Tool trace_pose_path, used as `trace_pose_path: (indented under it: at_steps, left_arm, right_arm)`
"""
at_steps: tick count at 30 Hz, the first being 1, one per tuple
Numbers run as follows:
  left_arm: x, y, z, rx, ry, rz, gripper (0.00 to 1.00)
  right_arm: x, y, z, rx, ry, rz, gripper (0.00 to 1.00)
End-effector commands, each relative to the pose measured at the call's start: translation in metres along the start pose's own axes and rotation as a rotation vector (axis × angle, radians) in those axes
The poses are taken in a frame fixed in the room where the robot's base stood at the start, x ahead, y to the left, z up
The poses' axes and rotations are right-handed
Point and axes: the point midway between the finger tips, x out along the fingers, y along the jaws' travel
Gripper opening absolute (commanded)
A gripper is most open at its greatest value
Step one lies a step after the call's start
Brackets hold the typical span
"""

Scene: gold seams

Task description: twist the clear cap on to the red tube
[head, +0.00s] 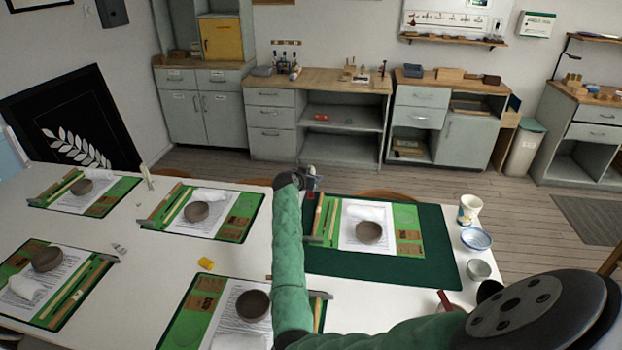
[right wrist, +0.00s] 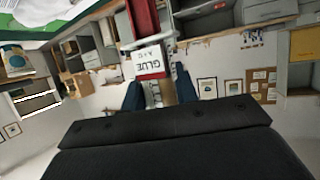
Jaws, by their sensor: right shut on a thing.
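My right gripper (head: 311,182) is at the end of my green-sleeved arm, at the far edge of the white table, by the upper left corner of a dark green mat. In the right wrist view its dark fingers (right wrist: 159,92) are shut on the red tube (right wrist: 145,20), which has a white GLUE label (right wrist: 148,62) and points away from the gripper. In the head view the tube is too small to make out clearly. I cannot pick out the clear cap with certainty in either view. My left gripper is in neither view.
Several green place mats with papers and brown bowls (head: 369,232) lie on the white table (head: 150,290). A yellow piece (head: 205,264) lies between mats. A cup (head: 469,209), a blue-rimmed dish (head: 476,239) and a small bowl (head: 478,269) stand at the right. Cabinets line the back wall.

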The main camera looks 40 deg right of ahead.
Motion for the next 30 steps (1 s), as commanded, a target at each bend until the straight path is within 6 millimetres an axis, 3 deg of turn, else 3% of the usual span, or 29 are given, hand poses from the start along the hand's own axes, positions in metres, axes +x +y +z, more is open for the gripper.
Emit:
trace_pose_path:
  at_steps: [8,14,23,30]
  left_arm:
    - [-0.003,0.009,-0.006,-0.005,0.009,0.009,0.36]
    - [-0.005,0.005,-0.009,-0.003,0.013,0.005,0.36]
    - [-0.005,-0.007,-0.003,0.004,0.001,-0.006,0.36]
    - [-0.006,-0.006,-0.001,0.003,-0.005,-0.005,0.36]
  right_arm:
    - [-0.009,0.007,-0.003,-0.012,0.001,-0.025,0.07]
    - [-0.050,0.014,-0.006,-0.061,0.004,-0.138,0.07]
    - [-0.153,0.007,0.026,-0.169,0.002,-0.398,0.07]
    - [-0.254,0.006,0.078,-0.267,-0.001,-0.632,0.07]
